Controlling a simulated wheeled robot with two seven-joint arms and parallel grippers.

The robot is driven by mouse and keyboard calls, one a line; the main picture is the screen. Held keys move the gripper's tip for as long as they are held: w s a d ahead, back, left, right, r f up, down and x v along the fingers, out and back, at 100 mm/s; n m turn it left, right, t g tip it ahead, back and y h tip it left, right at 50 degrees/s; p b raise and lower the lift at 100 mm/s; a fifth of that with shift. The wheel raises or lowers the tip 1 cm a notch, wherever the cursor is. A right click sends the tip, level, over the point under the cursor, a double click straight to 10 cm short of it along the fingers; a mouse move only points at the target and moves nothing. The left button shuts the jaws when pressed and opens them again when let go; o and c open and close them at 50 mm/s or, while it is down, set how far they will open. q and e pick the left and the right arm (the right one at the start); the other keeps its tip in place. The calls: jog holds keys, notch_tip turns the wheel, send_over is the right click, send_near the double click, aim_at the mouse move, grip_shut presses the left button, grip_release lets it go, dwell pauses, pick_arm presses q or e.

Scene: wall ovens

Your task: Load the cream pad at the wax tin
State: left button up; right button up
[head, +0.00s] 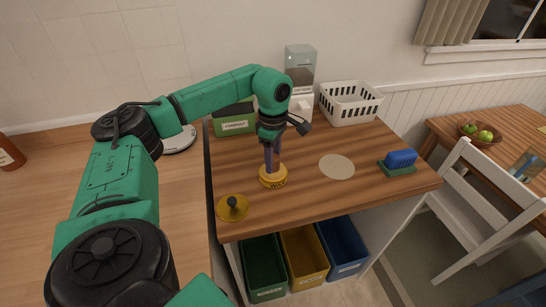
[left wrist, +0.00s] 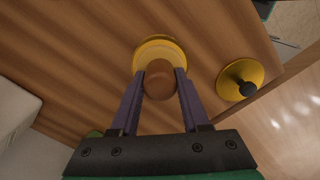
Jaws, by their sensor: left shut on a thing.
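The yellow wax tin (head: 273,179), lettered WAX, stands open on the wooden counter. Its rim also shows in the left wrist view (left wrist: 158,42). My left gripper (head: 271,158) points down over the tin. Its fingers are shut on a round brown handle (left wrist: 160,79), in line with the tin's opening. The pad under the handle is largely hidden; I cannot tell its colour or whether it touches the wax. The yellow lid (head: 233,207) with a dark knob lies beside the tin, and shows in the left wrist view (left wrist: 240,79). My right gripper is out of view.
A pale round disc (head: 337,166) lies flat right of the tin. A blue block (head: 401,158) rests on a green base (head: 397,169). A green compost box (head: 233,122), grey dispenser (head: 300,68) and white basket (head: 350,103) stand behind. Coloured bins (head: 304,258) sit below the counter edge.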

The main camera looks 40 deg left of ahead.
pick_arm(q)
jog(key=shift+r+p, duration=3.1)
jog(key=shift+r, duration=0.45)
jog(key=shift+f, duration=0.1)
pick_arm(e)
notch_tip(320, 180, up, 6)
